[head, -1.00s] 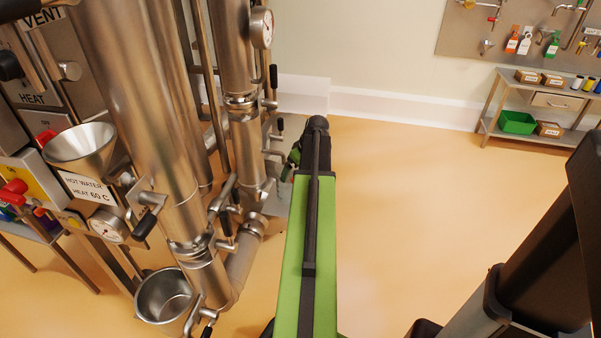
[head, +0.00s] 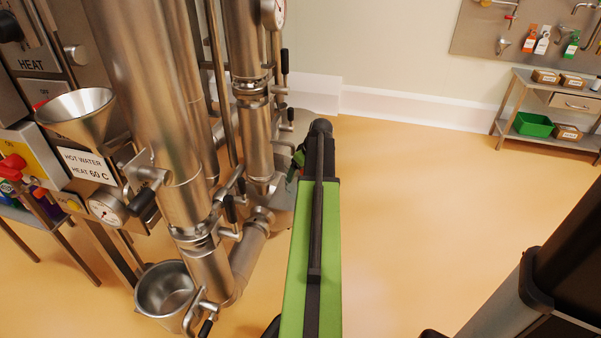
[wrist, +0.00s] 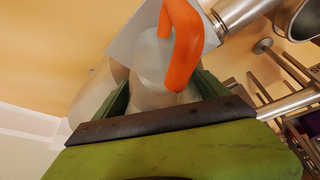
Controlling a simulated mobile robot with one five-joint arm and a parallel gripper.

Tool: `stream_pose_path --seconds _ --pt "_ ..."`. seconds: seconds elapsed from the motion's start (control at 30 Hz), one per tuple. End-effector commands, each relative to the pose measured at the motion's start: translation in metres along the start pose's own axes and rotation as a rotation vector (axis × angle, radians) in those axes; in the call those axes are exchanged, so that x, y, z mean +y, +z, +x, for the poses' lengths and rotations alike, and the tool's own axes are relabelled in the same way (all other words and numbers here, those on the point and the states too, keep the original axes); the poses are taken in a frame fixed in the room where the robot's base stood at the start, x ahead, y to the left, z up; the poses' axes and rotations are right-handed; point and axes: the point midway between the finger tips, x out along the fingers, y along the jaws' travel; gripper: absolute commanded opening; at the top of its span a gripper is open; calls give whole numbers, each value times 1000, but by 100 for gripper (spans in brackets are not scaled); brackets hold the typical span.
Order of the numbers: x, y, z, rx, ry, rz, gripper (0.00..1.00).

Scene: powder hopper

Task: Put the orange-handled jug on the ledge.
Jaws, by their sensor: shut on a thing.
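The orange-handled jug (wrist: 150,58) shows in the wrist view as a pale, translucent body with a thick orange handle (wrist: 184,45) on the near side. My gripper (wrist: 160,95) has its green fingers on both sides of the jug and is shut on it. A flat light grey surface (wrist: 124,42) shows behind the jug and may be the ledge; I cannot tell whether the jug touches it. In the head view my arm hides the jug, and only a bit of the green gripper (head: 298,160) shows beside the pipes.
Tall steel pipes (head: 160,110) with valve handles stand close left of my arm. A funnel (head: 78,112) and a steel pot (head: 165,290) are further left. A shelf unit (head: 550,120) with a green bin stands at the far right.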

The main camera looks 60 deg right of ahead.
Motion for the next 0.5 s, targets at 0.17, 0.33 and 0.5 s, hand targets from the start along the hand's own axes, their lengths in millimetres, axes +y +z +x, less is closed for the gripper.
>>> stream_pose_path --seconds 0.17,0.33,0.5 --pt "0 0 0 0 0 1 37" --pt "-2 0 0 -1 0 0 37" --pt "-11 -2 1 0 -1 -1 37"
